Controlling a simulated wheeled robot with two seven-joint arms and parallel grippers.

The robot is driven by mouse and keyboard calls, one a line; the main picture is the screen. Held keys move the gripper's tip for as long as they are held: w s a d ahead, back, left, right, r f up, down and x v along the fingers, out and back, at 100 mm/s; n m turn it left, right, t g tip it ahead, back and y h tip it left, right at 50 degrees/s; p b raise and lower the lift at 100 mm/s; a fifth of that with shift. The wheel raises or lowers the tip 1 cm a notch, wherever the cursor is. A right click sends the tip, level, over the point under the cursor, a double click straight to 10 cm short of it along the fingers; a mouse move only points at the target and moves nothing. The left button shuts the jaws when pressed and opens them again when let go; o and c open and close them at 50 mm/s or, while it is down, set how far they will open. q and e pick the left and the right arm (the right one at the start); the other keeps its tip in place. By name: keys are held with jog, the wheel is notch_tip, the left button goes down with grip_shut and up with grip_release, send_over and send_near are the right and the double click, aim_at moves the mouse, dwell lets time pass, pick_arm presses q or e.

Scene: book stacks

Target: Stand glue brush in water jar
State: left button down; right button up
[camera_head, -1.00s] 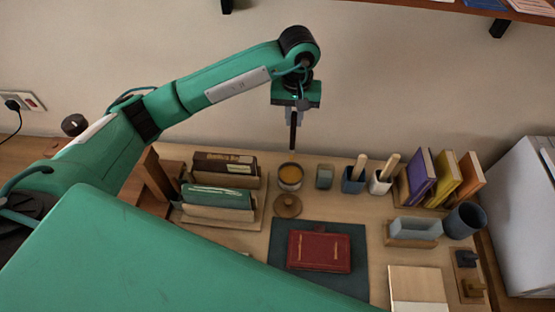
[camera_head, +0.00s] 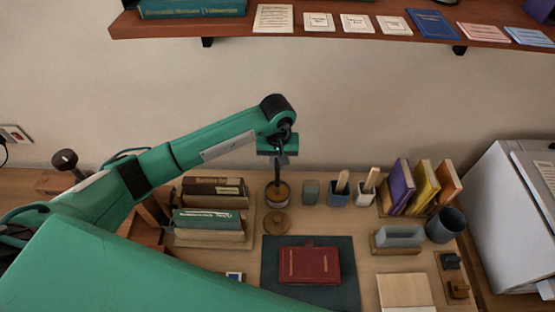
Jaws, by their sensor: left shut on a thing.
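My left gripper (camera_head: 280,157) points down at the end of the green arm and is shut on a thin dark stick, the glue brush (camera_head: 277,172). The brush hangs upright, its lower end at the mouth of a round pot (camera_head: 278,198) with amber contents. I cannot tell how far it reaches inside. A small grey-green glass container (camera_head: 310,192), perhaps the water jar, stands just right of the pot. My right gripper is not in view.
A round wooden lid (camera_head: 276,221) lies in front of the pot. A blue cup (camera_head: 339,194) and a white cup (camera_head: 366,189) hold wooden-handled tools to the right. A red book (camera_head: 309,265) lies on a dark mat (camera_head: 343,292). A wall shelf (camera_head: 300,36) is above.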

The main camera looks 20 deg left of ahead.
pick_arm(q)
jog(key=shift+f, duration=0.2)
jog(key=c, duration=1.4)
grip_release()
jog(key=shift+c, duration=0.2)
jog(key=shift+o, duration=0.2)
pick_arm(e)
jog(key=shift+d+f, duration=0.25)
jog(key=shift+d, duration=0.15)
pick_arm(q)
jog(key=shift+r, duration=0.15)
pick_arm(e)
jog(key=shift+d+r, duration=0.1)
